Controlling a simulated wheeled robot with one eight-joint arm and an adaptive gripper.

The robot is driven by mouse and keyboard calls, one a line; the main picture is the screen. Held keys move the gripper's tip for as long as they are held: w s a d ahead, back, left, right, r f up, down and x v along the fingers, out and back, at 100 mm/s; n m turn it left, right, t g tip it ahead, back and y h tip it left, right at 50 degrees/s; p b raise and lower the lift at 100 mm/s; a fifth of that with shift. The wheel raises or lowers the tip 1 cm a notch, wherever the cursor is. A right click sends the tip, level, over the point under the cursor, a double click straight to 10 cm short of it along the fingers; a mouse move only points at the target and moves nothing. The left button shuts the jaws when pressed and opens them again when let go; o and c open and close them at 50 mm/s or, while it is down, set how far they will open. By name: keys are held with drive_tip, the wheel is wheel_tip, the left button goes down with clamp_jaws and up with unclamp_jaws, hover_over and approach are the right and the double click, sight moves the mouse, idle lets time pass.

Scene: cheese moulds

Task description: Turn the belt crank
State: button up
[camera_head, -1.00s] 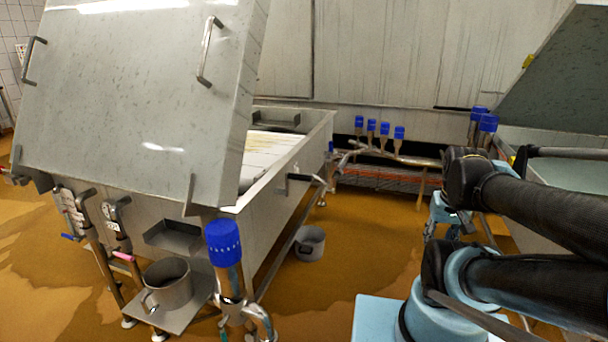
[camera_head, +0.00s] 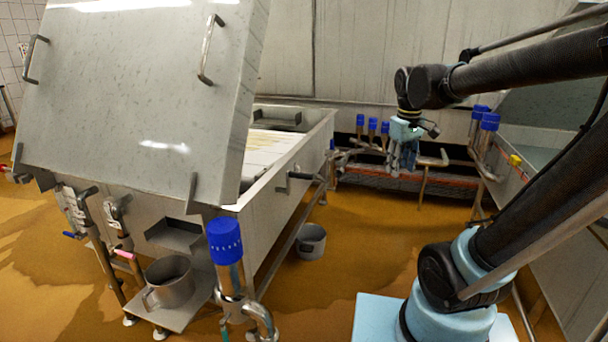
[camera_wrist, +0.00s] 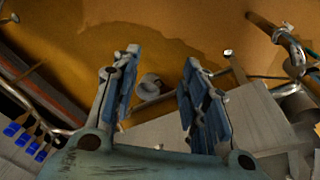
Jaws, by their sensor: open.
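The belt crank (camera_head: 302,176), a small metal arm with a dark grip, sticks out from the right side wall of the steel vat (camera_head: 262,205). My gripper (camera_head: 403,168) hangs to the right of the crank in the head view, pointing down, apart from it. In the wrist view the two blue-padded fingers of my gripper (camera_wrist: 162,60) are spread wide with nothing between them that they touch. The crank cannot be made out clearly in the wrist view.
A grey bucket (camera_head: 311,241) stands on the wet brown floor beside the vat. A raised steel lid (camera_head: 130,90) covers the vat's left part. Blue-capped pipes (camera_head: 372,127) stand behind my gripper. A metal pot (camera_head: 170,281) sits on a front shelf.

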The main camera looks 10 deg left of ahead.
drive_tip(key=w+a+r+n, duration=0.2)
drive_tip(key=w+a+n, duration=0.15)
drive_tip(key=a, duration=0.45)
drive_tip(key=w+a+r+n, duration=0.2)
drive_tip(key=w+a, duration=0.3)
drive_tip(key=a, duration=0.2)
drive_tip(key=n, duration=0.4)
approach(303, 174)
drive_tip(key=f, duration=0.3)
drive_tip(key=w+f, duration=0.1)
drive_tip(key=f, duration=0.2)
drive_tip(key=w+f, duration=0.1)
drive_tip(key=f, duration=0.2)
drive_tip(key=shift+d, duration=0.1)
clamp_jaws()
